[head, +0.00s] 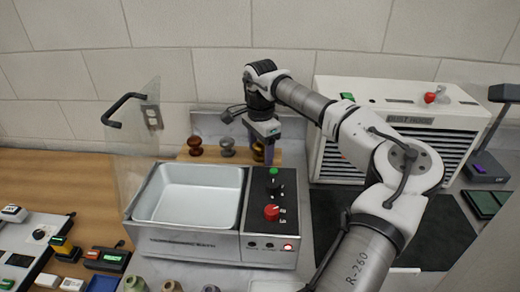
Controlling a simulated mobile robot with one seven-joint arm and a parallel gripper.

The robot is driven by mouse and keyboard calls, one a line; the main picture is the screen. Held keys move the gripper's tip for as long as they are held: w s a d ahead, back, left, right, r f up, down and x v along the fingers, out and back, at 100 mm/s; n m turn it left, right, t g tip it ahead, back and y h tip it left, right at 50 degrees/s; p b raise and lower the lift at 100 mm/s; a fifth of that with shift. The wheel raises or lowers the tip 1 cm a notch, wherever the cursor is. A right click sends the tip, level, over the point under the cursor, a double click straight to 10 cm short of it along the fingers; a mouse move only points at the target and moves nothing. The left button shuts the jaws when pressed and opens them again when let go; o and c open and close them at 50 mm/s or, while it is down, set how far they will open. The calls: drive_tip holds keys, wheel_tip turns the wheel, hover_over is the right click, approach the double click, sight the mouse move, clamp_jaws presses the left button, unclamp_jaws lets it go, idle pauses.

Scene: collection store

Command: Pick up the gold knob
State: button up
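The gold knob (258,151) stands at the right end of a short wooden board (210,157) behind the metal bath. It is partly hidden by my gripper. My gripper (269,155) points down at the right side of the knob, its fingers overlapping it in the picture. I cannot tell whether the fingers are around it, touching it or only in front of it. The gap between the fingers is not clear.
A brown knob (195,145) and a grey knob (227,147) stand left on the same board. The bath (185,240), with its control panel (272,205), is in front. A clear raised panel (137,110) stands left; a louvred white unit (400,110) stands right.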

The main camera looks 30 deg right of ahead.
drive_tip(key=c, duration=1.1)
drive_tip(key=shift+o, duration=0.2)
drive_tip(key=shift+r, duration=0.1)
